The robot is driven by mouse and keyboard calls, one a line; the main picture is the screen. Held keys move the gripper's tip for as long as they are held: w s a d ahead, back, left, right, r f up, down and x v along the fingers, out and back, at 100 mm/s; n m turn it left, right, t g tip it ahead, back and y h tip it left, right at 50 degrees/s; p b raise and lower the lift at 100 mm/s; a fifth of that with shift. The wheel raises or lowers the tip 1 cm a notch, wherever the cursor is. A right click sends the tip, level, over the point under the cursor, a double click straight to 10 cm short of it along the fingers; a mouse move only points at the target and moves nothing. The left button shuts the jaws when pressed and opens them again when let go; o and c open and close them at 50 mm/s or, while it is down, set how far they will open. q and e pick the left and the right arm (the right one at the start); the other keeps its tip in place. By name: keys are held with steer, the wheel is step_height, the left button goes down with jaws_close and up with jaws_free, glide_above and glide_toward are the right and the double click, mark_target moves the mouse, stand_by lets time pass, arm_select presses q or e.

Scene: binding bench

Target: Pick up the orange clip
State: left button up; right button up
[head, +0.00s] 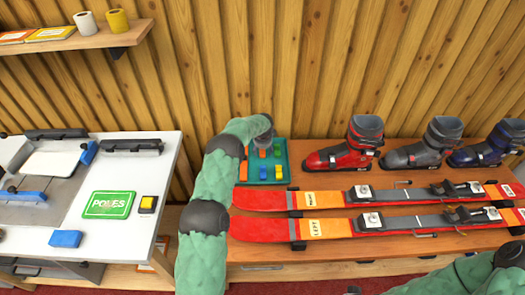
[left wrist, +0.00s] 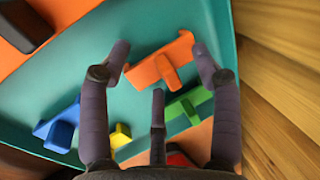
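The orange clip (left wrist: 158,68) lies in a shallow teal tray (left wrist: 85,80) in the left wrist view. It also shows at the tray's left side in the head view (head: 243,171). My left gripper (left wrist: 162,60) is open over the tray, with fingers on both sides of the orange clip and a third finger below it in the picture. Whether any finger touches it I cannot tell. In the head view my left forearm hides part of the tray (head: 284,160).
Green (left wrist: 187,107), blue (left wrist: 60,127) and yellow (left wrist: 120,135) clips lie close by in the tray. Red skis (head: 265,200) lie in front of it on the bench. A red boot (head: 340,157) stands to its right. The slatted wall (head: 300,70) rises behind.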

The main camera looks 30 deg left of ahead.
arm_select(q)
steer(key=c, duration=1.1)
steer(key=shift+c, duration=0.2)
